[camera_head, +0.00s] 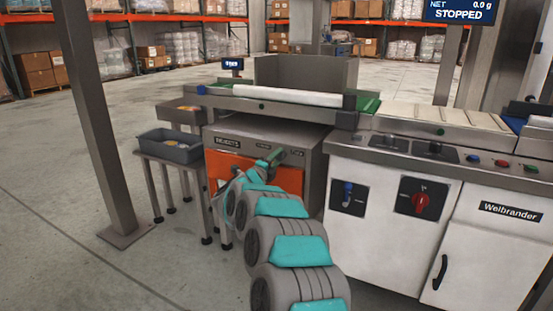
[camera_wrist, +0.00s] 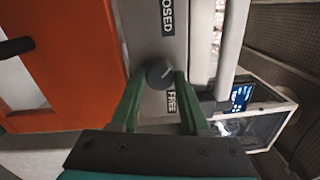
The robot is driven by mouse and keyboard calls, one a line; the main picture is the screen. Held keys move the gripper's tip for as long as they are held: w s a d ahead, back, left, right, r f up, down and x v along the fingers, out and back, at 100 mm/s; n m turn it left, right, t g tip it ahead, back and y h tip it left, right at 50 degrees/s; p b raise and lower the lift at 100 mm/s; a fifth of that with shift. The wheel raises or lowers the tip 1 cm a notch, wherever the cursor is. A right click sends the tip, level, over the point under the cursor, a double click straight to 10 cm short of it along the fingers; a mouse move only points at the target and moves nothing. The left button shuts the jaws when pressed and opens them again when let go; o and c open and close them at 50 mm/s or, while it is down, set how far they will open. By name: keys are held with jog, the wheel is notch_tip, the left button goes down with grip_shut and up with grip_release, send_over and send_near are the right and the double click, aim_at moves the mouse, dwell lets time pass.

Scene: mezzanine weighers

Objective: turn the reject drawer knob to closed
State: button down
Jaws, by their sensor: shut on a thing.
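The reject drawer knob (camera_wrist: 160,73) is a small dark round knob in the wrist view, on a grey panel (camera_wrist: 155,30) between a label ending in "OSED" and a label "FREE". A light mark shows on its face. My gripper (camera_wrist: 160,78) has its two green fingers on either side of the knob, shut on it. In the head view my gripper (camera_head: 274,156) is at the upper front of the reject cabinet (camera_head: 300,140), and the knob is hidden there. The orange drawer front (camera_head: 225,167) lies just below, partly covered by my arm.
A grey tray (camera_head: 170,147) stands on a small table left of the cabinet, near a grey post (camera_head: 95,100). A white Weibrander machine (camera_head: 390,215) with a red rotary switch (camera_head: 421,203) stands to the right. Open floor lies at the left.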

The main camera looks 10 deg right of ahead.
jog(key=shift+c, duration=2)
grip_release()
jog(key=v, duration=0.7)
jog(key=shift+s+a, duration=0.3)
jog(key=shift+s, duration=0.05)
